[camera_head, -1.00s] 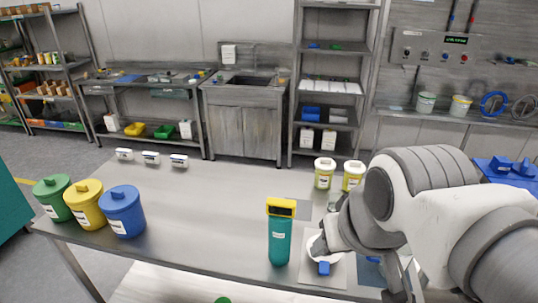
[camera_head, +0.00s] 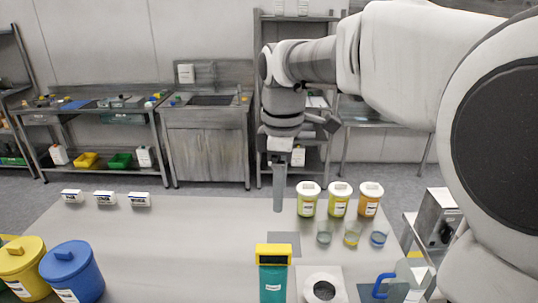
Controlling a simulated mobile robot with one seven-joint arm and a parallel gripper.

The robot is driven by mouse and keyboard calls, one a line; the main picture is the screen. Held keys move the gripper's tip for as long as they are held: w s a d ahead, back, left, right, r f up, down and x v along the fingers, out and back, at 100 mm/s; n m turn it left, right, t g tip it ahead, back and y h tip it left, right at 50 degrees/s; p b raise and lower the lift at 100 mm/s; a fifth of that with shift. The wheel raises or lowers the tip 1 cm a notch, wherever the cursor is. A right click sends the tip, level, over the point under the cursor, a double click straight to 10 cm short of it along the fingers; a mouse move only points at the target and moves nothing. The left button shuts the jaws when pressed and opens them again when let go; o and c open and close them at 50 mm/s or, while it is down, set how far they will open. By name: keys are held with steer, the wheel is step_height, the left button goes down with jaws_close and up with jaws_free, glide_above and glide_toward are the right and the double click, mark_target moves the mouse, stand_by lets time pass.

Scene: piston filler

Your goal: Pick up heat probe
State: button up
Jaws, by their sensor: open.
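The heat probe (camera_head: 273,275) appears to be the upright teal handheld device with a yellow top and a dark display. It stands on the steel table near the bottom middle of the head view; its lower end is cut off by the frame. My gripper (camera_head: 278,205) points down over the table, above and beyond the probe in the picture, apart from it. It is open and seen edge-on, with nothing visible in it.
A white round dish (camera_head: 322,287) sits right of the probe, with a blue-handled jug (camera_head: 400,286) beyond. Several lidded tubs and small beakers (camera_head: 352,234) stand behind. A blue bin (camera_head: 73,272) and yellow bin (camera_head: 22,268) are at left. The table's middle (camera_head: 170,245) is clear.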

mark_target(274, 247)
steer(key=shift+n, duration=0.7)
steer(key=f, duration=1.2)
steer(key=w+a+f, duration=0.1)
steer(key=f, duration=0.5)
steer(key=shift+f, duration=0.15)
steer(key=shift+f, duration=0.25)
steer(key=shift+w, duration=0.1)
jaws_close()
